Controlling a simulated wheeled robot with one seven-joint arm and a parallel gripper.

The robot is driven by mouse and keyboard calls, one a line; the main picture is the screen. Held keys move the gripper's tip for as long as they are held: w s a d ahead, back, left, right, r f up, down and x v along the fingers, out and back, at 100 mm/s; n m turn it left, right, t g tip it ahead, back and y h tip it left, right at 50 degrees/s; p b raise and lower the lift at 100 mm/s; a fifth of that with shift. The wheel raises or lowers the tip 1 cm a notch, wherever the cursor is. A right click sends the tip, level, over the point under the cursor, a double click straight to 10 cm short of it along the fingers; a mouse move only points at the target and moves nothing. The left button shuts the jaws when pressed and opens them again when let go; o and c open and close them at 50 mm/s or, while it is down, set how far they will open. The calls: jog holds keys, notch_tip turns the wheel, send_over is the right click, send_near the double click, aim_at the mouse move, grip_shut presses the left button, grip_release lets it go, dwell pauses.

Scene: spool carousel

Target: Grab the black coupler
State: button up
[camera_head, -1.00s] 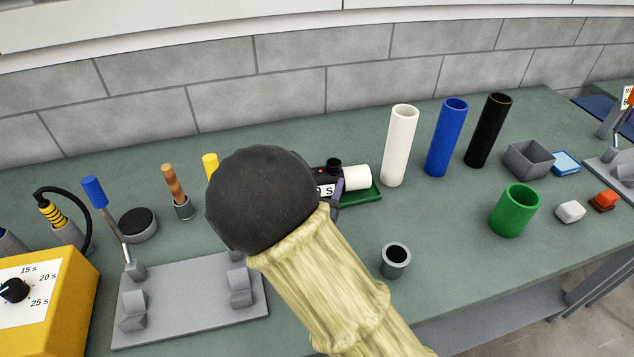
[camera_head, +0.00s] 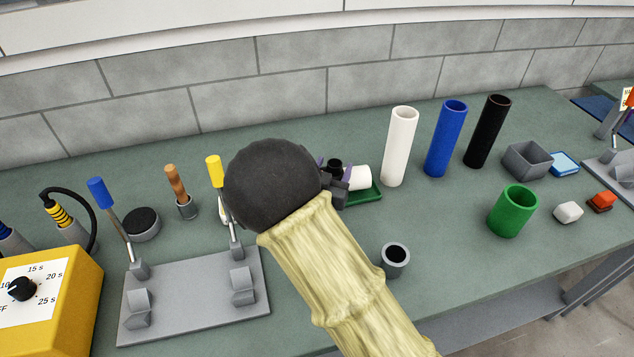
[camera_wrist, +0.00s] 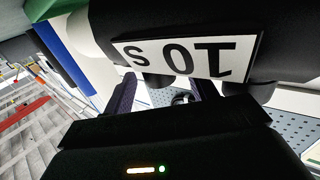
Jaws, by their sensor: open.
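The black coupler (camera_head: 334,165) shows only in part in the head view, beside a short white cylinder (camera_head: 359,178) at a green tray (camera_head: 370,193). My arm hides the rest of it. In the wrist view a large black body (camera_wrist: 280,25) with a white label reading "10 S" upside down fills the top, very close; it seems to be the coupler. My gripper (camera_head: 330,174) is open at the coupler. In the wrist view its two dark fingers (camera_wrist: 165,90) stand apart below the label. I cannot tell whether they touch the coupler.
White (camera_head: 399,146), blue (camera_head: 446,138) and black (camera_head: 488,131) tubes stand upright to the right. A green cup (camera_head: 514,211) and a small grey cup (camera_head: 395,260) stand nearer. A grey fixture plate (camera_head: 195,300) with levers lies left of my arm, beside a yellow timer box (camera_head: 75,310).

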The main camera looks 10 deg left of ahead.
dwell(0.3)
grip_shut()
jog(key=shift+r, duration=0.1)
notch_tip(320, 180, up, 10)
dwell(0.8)
dwell(0.5)
